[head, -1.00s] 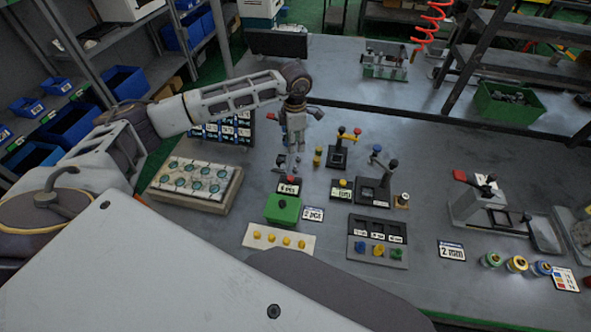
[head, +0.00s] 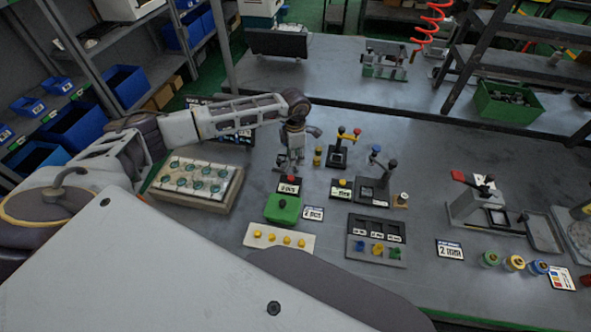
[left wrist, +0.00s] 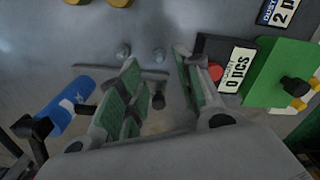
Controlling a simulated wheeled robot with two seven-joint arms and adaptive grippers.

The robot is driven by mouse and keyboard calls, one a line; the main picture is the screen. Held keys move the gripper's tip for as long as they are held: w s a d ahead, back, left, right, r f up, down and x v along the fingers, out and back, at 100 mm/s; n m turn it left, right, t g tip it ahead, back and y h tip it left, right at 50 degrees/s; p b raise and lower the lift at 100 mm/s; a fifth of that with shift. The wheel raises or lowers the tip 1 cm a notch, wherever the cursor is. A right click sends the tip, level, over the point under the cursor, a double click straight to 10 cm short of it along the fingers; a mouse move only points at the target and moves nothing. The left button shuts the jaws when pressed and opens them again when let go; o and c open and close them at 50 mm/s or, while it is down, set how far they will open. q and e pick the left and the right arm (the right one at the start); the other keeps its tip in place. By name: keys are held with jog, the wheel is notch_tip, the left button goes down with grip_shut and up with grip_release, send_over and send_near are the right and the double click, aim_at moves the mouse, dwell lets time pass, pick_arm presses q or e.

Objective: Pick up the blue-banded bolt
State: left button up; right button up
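No blue band can be made out on any of these. A blue cylinder (left wrist: 64,106) lies left of the fingers. My right gripper is not in view.
The green box (head: 283,208) and a "0 pcs" counter (head: 289,188) stand close in front of the gripper. A tray with round teal parts (head: 196,184) lies to the left. Levered fixtures (head: 373,184) stand to the right. A pale strip with yellow knobs (head: 279,238) lies nearer.

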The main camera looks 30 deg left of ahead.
aim_at(295, 169)
pick_arm(q)
jog(key=shift+f, duration=0.15)
jog(key=shift+f+p, duration=0.75)
jog(key=shift+f, duration=1.7)
grip_shut()
